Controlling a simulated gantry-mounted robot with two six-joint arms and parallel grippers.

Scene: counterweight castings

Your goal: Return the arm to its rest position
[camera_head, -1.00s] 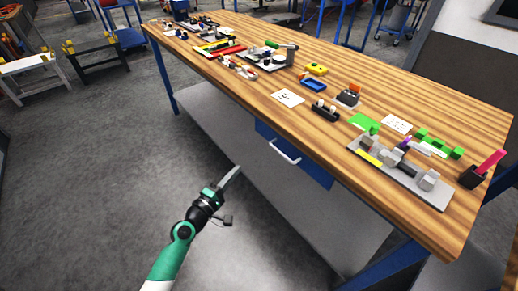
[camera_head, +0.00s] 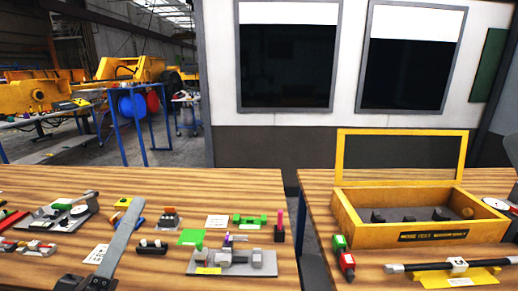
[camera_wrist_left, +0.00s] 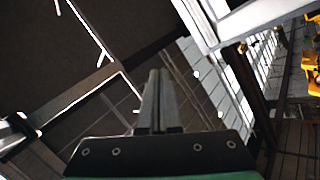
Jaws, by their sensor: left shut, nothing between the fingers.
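My left gripper (camera_head: 138,205) rises from the lower left of the head view, its long grey fingers pointing up and slightly right. In that picture it overlaps the left wooden table (camera_head: 185,280); I cannot tell its exact distance from it. In the left wrist view the fingers of my left gripper (camera_wrist_left: 160,75) lie together, shut, with nothing between them. My right gripper does not show.
A grey tray of castings (camera_head: 265,268), a green card (camera_head: 190,237) and a black holder with a pink piece (camera_head: 279,234) are on the left table. A yellow open case (camera_head: 345,215) stands on the right table (camera_head: 310,180). A narrow gap separates the tables.

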